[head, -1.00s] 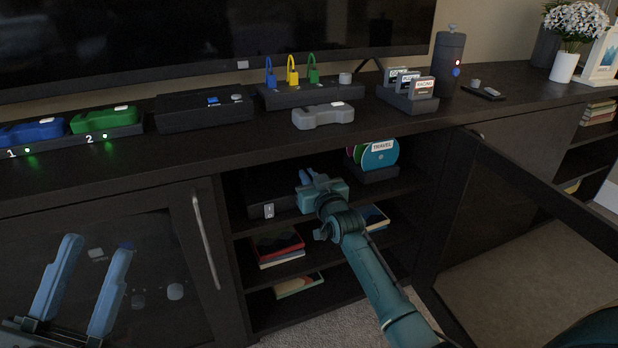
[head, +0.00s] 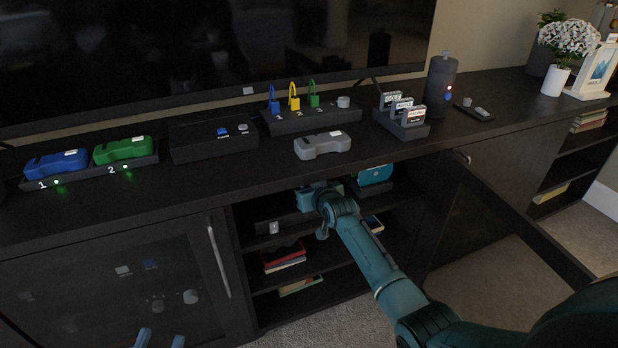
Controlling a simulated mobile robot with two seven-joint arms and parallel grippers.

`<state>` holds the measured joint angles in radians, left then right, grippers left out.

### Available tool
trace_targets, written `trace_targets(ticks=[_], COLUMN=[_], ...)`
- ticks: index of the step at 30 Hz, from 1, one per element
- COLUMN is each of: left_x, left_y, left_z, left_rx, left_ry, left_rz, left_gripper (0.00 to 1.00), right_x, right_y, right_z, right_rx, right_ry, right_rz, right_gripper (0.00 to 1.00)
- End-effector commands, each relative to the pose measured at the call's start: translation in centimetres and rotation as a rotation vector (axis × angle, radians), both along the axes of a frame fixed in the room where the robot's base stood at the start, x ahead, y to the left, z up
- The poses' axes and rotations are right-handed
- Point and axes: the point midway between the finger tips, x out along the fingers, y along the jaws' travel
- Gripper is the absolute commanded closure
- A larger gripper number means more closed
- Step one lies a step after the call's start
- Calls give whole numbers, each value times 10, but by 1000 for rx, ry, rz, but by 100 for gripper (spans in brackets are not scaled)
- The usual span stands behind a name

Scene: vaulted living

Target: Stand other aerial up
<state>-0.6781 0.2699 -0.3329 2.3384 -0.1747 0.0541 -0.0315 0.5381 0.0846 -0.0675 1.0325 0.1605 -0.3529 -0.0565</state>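No aerial can be made out. A dark box (head: 264,226) with a white switch plate (head: 273,227) sits on the upper shelf of the open cabinet; its back is hidden by the shadowed shelf and my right arm. My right gripper (head: 312,196) reaches into that compartment above the box, just under the countertop's front edge.
The open cabinet door (head: 515,225) stands out at the right. Discs in a holder (head: 374,176) sit right of my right gripper. Books (head: 284,262) lie on lower shelves. The countertop (head: 235,180) carries a grey controller (head: 322,145), docked controllers (head: 123,150) and a speaker (head: 441,85).

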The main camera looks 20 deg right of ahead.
Motion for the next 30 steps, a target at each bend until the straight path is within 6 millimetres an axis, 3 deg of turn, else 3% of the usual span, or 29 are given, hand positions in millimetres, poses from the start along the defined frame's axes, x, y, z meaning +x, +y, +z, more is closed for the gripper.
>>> trace_targets(ticks=[11,12,20,30], left_x=[0,0,0,0], left_y=[2,2,1,2], left_z=[-2,-2,-1,2], left_rx=[17,17,16,14], left_ry=[8,8,7,16], left_rz=[6,6,6,8], left_gripper=[68,68,68,68], right_x=[1,1,1,-4], right_y=[0,0,0,0], right_z=[1,1,1,4], right_rx=[-1,-1,-1,-1], right_ry=[15,15,15,16], right_rz=[0,0,0,0], right_gripper=[100,90,68,68])
